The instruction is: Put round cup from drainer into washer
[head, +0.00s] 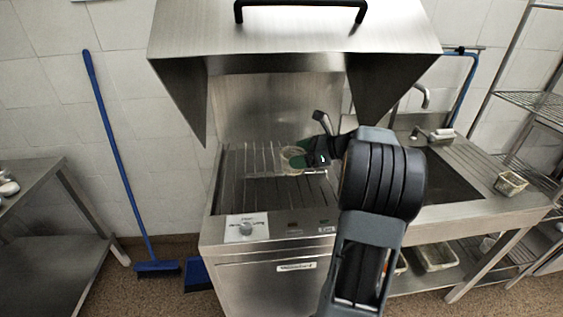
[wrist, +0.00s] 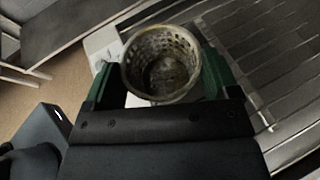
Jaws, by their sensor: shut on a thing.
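My gripper (head: 308,155) is shut on a round perforated cup (wrist: 161,62), with one green finger on each side of it. In the wrist view the cup's open mouth faces the camera. In the head view the cup (head: 291,160) is small and partly hidden by my gripper. It is over the slatted bed of the washer (head: 250,178), under the raised hood. I cannot tell whether the cup touches the slats. The drainer (head: 469,151) is the ridged steel counter with the sink, at the right.
The washer's steel hood (head: 295,28) is raised above the bed. Another perforated basket (head: 510,183) stands on the counter at the right. A tap (head: 422,97) rises behind the sink. A steel table (head: 40,190) and a blue broom (head: 118,160) are at the left.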

